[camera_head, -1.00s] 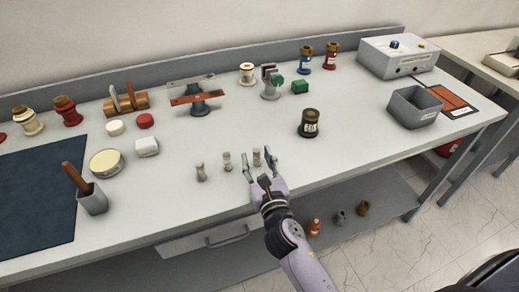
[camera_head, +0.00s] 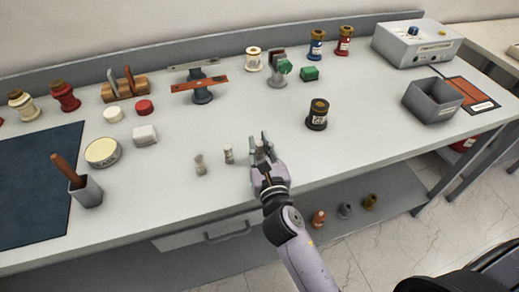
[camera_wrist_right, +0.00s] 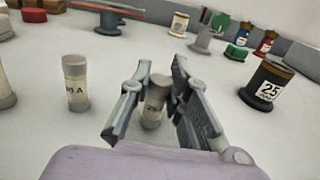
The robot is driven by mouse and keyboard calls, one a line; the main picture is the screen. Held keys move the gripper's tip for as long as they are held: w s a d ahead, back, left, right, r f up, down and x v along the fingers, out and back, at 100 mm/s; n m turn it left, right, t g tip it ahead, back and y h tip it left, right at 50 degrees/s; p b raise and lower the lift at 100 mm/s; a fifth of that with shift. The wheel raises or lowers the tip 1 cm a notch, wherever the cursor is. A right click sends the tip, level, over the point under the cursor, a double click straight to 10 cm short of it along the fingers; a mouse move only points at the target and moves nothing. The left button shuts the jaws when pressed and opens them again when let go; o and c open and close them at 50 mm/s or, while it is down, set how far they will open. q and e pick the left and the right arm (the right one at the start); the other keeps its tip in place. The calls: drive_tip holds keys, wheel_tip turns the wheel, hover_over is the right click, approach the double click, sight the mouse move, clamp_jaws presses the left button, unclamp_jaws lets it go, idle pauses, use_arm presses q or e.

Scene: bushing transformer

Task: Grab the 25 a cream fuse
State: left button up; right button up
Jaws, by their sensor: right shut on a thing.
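My right gripper (camera_head: 259,145) has its fingers around a small cream fuse (camera_wrist_right: 155,103) near the front of the workbench. Two similar small fuses stand to the left: a nearer one (camera_head: 228,154), which also shows in the wrist view (camera_wrist_right: 75,85), and a farther one (camera_head: 200,164). My left gripper is not in view.
A black spool-like part (camera_head: 317,115) labelled 25 stands behind and right of the gripper. A grey open bin (camera_head: 432,103) is farther right. A white block (camera_head: 144,136) and a round tin (camera_head: 102,152) lie left. The bench between is mostly clear.

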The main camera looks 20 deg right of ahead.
sight(259, 143)
clamp_jaws()
drive_tip(key=shift+r+p, duration=0.3)
drive_tip(key=shift+r, duration=0.35)
use_arm(q)
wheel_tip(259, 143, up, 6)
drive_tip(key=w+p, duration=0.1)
drive_tip(key=p, duration=0.4)
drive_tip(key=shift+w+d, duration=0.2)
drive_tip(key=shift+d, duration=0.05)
use_arm(e)
wheel_tip(259, 143, up, 19)
drive_tip(key=shift+f, duration=0.2)
